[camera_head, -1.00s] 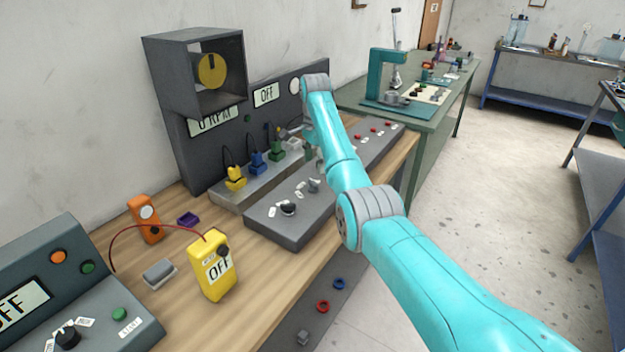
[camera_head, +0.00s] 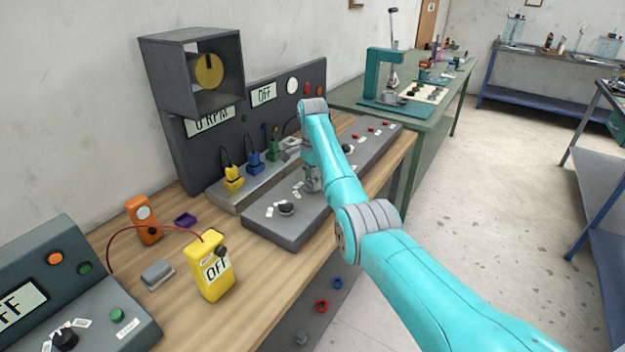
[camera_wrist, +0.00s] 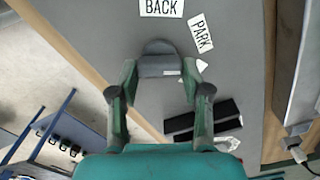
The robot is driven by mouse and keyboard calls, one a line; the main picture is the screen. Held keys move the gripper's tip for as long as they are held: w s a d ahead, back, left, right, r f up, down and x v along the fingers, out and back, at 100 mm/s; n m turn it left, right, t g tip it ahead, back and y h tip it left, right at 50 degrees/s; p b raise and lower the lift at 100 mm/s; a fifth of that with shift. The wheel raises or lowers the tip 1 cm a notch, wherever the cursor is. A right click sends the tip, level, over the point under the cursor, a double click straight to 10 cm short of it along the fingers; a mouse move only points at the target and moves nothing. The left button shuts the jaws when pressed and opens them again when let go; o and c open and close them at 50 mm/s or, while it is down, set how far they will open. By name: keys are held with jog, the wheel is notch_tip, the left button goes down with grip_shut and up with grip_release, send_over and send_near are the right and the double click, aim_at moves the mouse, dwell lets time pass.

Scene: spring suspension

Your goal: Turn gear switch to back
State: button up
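The gear switch (camera_wrist: 158,62) is a grey knob in the upper middle of the wrist view, on a grey panel that also shows in the head view (camera_head: 280,228). A BACK label (camera_wrist: 162,8) lies beyond it, and a PARK label (camera_wrist: 201,33) lies to its upper right. My gripper (camera_wrist: 159,68) is over the panel with its fingers apart, one on each side of the knob. I cannot tell whether they touch it. In the head view my gripper (camera_head: 313,180) is low over the panel and hides the switch.
A black knob (camera_head: 286,208) sits near the panel's left end. Yellow, blue and green plugs (camera_head: 233,178) stand behind the panel. An upright panel with an OFF display (camera_head: 263,95) stands at the back.

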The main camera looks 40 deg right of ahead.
jog(key=shift+c, duration=1.2)
jog(key=n, duration=0.3)
jog(key=shift+w+n, duration=0.1)
jog(key=shift+n, duration=0.3)
jog(key=n, duration=0.4)
jog(key=shift+w+n, duration=0.1)
jog(key=shift+n, duration=0.2)
jog(key=n, duration=0.4)
jog(key=shift+w+a, duration=0.1)
jog(key=shift+a, duration=0.05)
jog(key=n, duration=0.4)
jog(key=shift+a+n, duration=0.1)
jog(key=shift+n, duration=0.2)
